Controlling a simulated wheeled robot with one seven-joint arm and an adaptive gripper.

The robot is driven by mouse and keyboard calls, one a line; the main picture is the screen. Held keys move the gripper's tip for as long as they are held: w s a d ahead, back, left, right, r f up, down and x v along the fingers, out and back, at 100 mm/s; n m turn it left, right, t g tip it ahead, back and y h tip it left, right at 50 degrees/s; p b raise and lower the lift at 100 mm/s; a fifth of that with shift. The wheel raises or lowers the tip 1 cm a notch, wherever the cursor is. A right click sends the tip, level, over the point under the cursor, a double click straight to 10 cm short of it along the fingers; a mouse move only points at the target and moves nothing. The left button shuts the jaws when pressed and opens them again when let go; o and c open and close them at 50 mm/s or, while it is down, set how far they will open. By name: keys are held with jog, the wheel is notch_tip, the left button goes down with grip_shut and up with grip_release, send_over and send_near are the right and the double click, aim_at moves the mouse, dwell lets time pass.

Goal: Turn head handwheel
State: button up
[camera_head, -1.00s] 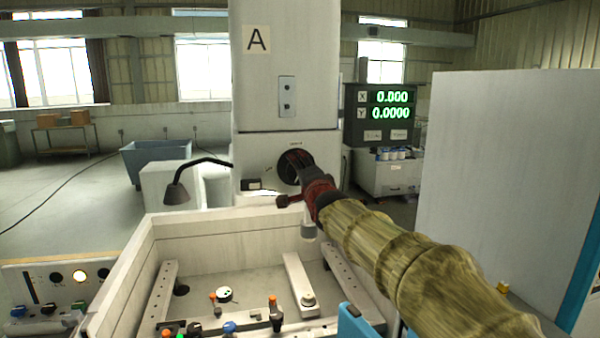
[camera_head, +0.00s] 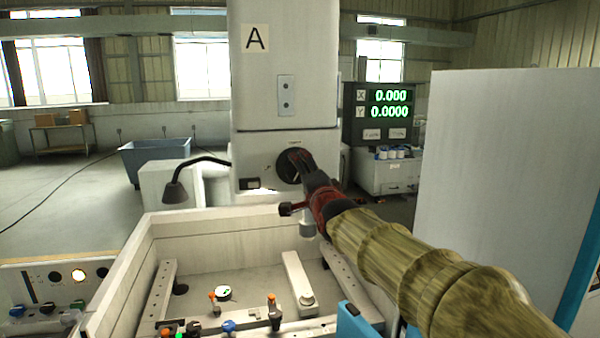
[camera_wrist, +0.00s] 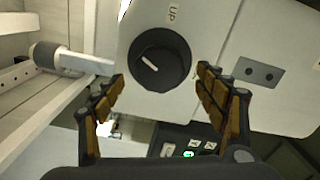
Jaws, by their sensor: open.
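The head handwheel (camera_head: 289,166) is a round black knob with a pale index mark, on the front of the white machine head (camera_head: 262,172). In the wrist view the handwheel (camera_wrist: 160,60) lies between and beyond my fingertips, below a label reading "UP". My gripper (camera_head: 298,160) reaches toward it from the lower right and partly covers it in the head view. In the wrist view my gripper (camera_wrist: 160,78) is open, one finger on either side of the handwheel. No contact with the handwheel shows.
A white-walled work tank (camera_head: 200,228) with clamps and small parts lies below the head. A bent lamp (camera_head: 175,192) stands left of the head. A display (camera_head: 385,110) reads X 0.000 and Y 0.0000. A large pale panel (camera_head: 510,170) bounds the right side.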

jog(key=v, duration=0.7)
